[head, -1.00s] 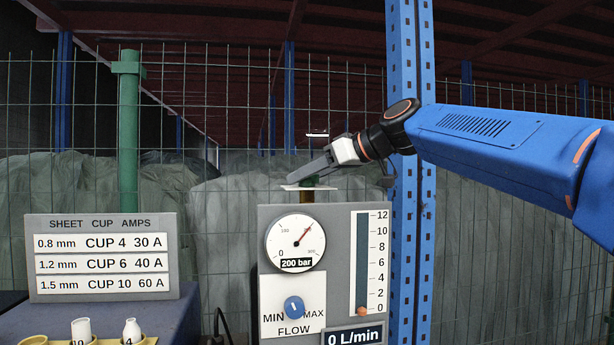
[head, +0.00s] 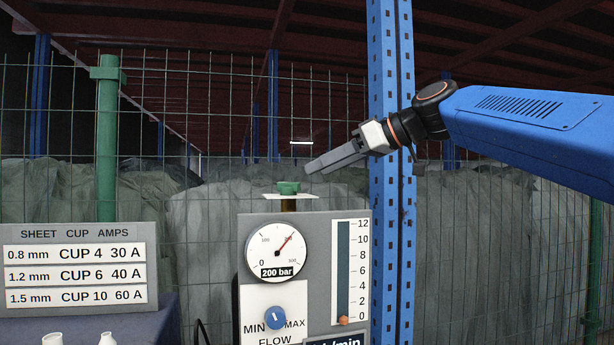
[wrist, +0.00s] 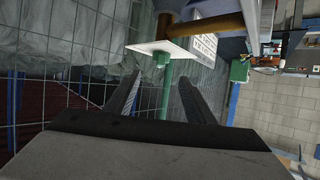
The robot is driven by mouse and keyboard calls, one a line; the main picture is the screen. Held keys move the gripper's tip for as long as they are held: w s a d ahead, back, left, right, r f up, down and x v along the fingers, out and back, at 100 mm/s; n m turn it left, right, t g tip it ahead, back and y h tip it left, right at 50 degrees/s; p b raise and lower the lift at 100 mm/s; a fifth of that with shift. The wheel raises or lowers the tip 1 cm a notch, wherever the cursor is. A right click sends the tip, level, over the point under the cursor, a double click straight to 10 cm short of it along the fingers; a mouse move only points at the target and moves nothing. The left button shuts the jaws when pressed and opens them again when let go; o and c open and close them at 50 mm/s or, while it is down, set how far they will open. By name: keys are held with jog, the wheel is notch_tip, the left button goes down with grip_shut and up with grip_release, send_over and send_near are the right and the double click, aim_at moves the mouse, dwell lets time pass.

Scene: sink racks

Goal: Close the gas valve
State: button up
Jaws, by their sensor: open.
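The dial gauge (head: 275,247) reads near 200 bar.
The panel bears a blue flow knob (head: 275,317) and a flow tube (head: 344,270) with its float at 0. A sheet/cup/amps sign (head: 80,268) stands at left. A wire fence and a blue upright (head: 391,150) stand behind. The air above the knob is free.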

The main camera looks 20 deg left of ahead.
jog(key=v, duration=0.6)
jog(key=shift+d, duration=0.3)
